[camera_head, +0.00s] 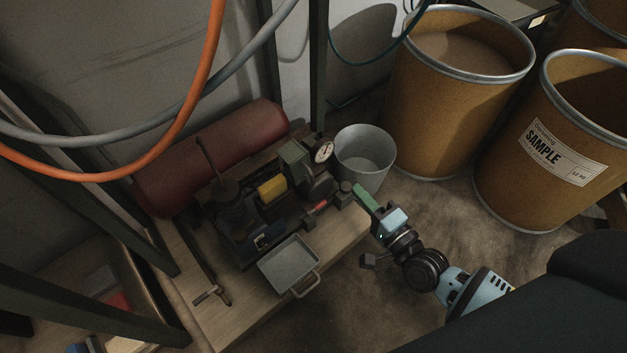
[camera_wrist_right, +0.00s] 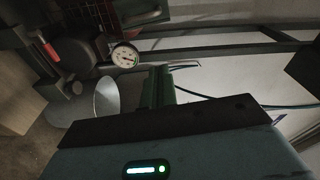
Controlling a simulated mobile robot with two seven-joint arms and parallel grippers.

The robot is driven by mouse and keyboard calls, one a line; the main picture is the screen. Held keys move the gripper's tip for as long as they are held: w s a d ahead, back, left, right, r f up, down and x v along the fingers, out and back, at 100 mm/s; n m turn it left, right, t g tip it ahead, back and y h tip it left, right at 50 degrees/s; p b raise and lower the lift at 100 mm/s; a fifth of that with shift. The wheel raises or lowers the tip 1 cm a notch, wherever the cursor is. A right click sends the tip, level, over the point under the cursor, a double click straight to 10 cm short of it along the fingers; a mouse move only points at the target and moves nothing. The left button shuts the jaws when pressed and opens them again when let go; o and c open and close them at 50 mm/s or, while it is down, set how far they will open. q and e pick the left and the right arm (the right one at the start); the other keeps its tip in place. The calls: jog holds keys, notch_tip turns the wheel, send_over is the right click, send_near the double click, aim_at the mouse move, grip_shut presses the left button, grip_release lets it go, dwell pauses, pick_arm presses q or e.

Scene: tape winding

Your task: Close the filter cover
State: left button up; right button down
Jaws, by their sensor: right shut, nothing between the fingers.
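The machine (camera_head: 250,205) sits on a low wooden board on the floor, with a round gauge (camera_head: 323,151) and a small red-handled part (camera_head: 316,208) on its right side. A grey square pan-like piece with a loop handle (camera_head: 289,265) lies at its front edge; I cannot tell for sure whether this is the filter cover. My right gripper (camera_head: 366,197), with green fingers, is shut and empty just right of the machine. Its fingers (camera_wrist_right: 157,88) also show in the right wrist view, with the gauge (camera_wrist_right: 124,57) beyond them. My left gripper is not in view.
A grey bucket (camera_head: 364,158) stands close behind my right gripper. Large brown drums (camera_head: 455,95) stand at the back right. A dark red cylinder (camera_head: 212,155) lies behind the machine. Orange and grey hoses hang across the upper left. The floor in front of the board is clear.

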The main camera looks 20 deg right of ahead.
aim_at(300, 168)
jog(key=shift+w+f+b, duration=0.3)
jog(key=shift+w+f, duration=0.1)
jog(key=shift+f, duration=0.35)
jog(key=w+a+b, duration=0.2)
jog(key=w+a, duration=0.3)
jog(key=w, duration=0.2)
jog(key=shift+w+a+b, duration=0.2)
jog(key=shift+a+b, duration=0.1)
jog(key=shift+b, duration=0.05)
jog(key=shift+f, duration=0.1)
